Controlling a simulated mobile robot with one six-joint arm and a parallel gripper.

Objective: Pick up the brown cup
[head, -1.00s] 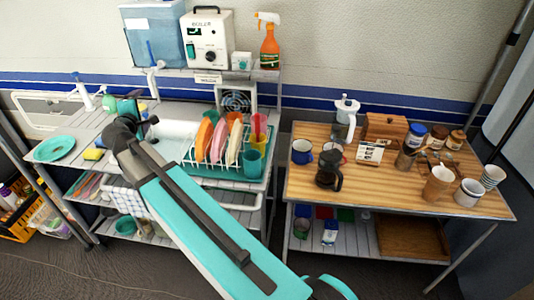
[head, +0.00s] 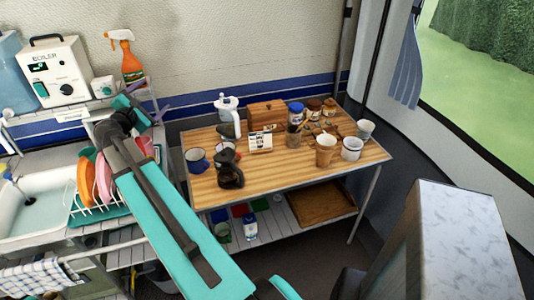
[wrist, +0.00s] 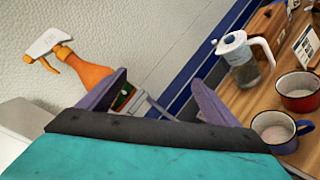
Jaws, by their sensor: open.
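The brown cup (head: 326,150) stands upright on the wooden-topped table, towards its right front side. A white cup (head: 352,148) stands just to its right. The brown cup does not show in the wrist view. My gripper (head: 148,106) is over the left side of the head view, in front of the sink unit, well left of the cup. In the wrist view my gripper (wrist: 157,98) has its two purple fingers spread wide, with nothing held between them.
A white-lidded jug (head: 228,115), a blue mug (head: 197,160) and a dark coffee pot (head: 230,171) stand on the table's left. A wooden box (head: 267,114) and jars are behind. A grey marbled-top block (head: 456,235) stands at the right front.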

